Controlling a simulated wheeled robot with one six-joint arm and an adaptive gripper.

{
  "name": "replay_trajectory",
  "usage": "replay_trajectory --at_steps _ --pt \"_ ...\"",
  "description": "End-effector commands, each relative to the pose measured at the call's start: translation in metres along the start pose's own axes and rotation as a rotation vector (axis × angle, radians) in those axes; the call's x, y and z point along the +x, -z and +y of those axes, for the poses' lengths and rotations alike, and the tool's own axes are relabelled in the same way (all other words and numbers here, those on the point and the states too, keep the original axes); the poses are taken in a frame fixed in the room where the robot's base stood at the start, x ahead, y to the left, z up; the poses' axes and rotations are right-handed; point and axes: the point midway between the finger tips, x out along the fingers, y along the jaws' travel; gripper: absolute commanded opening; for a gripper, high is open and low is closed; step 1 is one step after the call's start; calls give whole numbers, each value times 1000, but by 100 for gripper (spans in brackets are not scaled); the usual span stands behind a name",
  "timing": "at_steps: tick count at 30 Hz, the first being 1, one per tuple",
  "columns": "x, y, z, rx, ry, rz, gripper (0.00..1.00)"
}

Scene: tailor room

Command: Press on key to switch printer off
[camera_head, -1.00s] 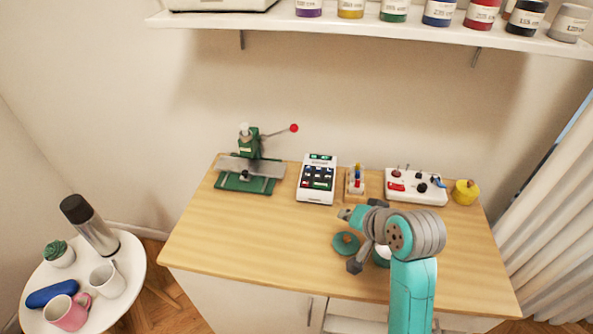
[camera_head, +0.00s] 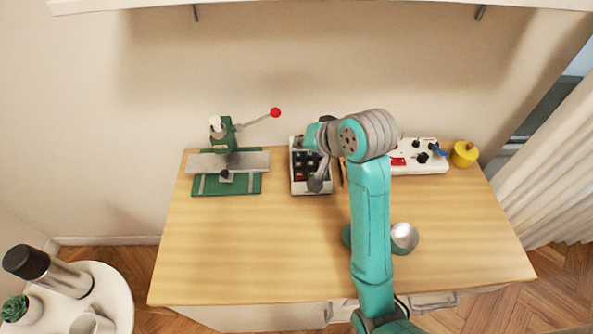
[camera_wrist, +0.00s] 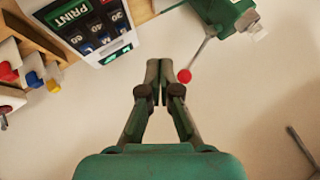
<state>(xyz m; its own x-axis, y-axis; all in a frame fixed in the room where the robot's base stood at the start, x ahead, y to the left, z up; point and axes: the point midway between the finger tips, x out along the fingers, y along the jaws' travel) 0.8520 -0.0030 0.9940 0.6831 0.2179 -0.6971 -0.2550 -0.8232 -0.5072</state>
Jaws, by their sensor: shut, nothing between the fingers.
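In the wrist view the printer (camera_wrist: 121,43) is upside down at the upper left, with a green PRINT label and several numbered keys.
A green press (camera_head: 228,160) with a red-knobbed lever stands left of the printer. A white switch box (camera_head: 430,165) and yellow object (camera_head: 464,154) stand right. A round metal-topped item (camera_head: 404,238) is near my arm. The front left tabletop (camera_head: 230,250) is clear.

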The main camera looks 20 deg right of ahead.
Motion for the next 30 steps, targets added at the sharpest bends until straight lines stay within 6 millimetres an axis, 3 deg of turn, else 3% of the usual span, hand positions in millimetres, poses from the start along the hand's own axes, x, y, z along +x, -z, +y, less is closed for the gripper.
replay_trajectory --at_steps 8,30 --pt "7 -5 5 1 -1 -2 0" --pt "59 -44 43 0 0 -1 0"
